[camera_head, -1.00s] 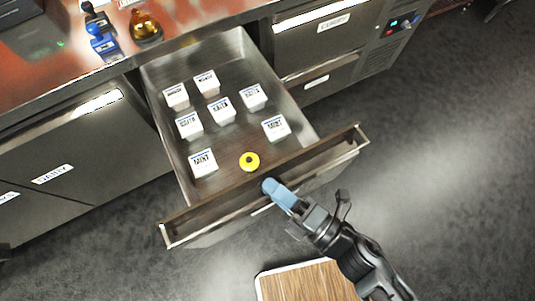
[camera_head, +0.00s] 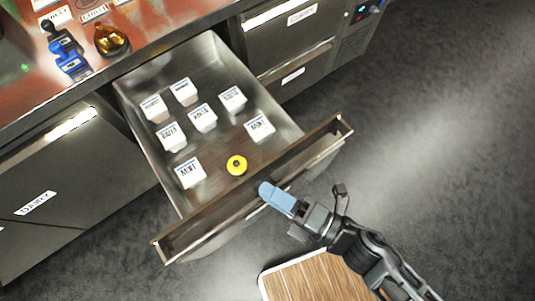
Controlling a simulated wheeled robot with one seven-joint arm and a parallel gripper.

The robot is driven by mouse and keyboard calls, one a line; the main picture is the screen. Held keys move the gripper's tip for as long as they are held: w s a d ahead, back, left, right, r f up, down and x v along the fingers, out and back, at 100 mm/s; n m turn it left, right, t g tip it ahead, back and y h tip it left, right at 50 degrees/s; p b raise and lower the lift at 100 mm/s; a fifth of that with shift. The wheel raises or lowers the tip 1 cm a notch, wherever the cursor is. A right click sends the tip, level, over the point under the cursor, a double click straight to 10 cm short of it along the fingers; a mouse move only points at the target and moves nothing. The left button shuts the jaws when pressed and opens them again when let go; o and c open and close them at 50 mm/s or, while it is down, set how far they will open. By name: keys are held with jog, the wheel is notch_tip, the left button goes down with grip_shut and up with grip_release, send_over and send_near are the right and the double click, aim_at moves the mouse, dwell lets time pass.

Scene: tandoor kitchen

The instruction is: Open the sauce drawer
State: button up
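The sauce drawer (camera_head: 292,163) is pulled far out of the steel counter. Several white labelled containers (camera_head: 203,117) and one yellow round item (camera_head: 237,165) sit on its floor. The part of the front behind the fingertips is hidden. I cannot tell whether the fingers grip the front or only touch it.
Closed drawers stand to the left (camera_head: 60,170) and right (camera_head: 292,40). The countertop (camera_head: 140,22) holds a blue-and-black tool (camera_head: 70,58) and an amber bottle (camera_head: 111,41). A wooden board (camera_head: 315,279) is below my arm. The grey floor at right is clear.

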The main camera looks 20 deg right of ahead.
jog(key=b+v, duration=0.1)
jog(key=v, duration=0.5)
jog(key=shift+s+d, duration=0.2)
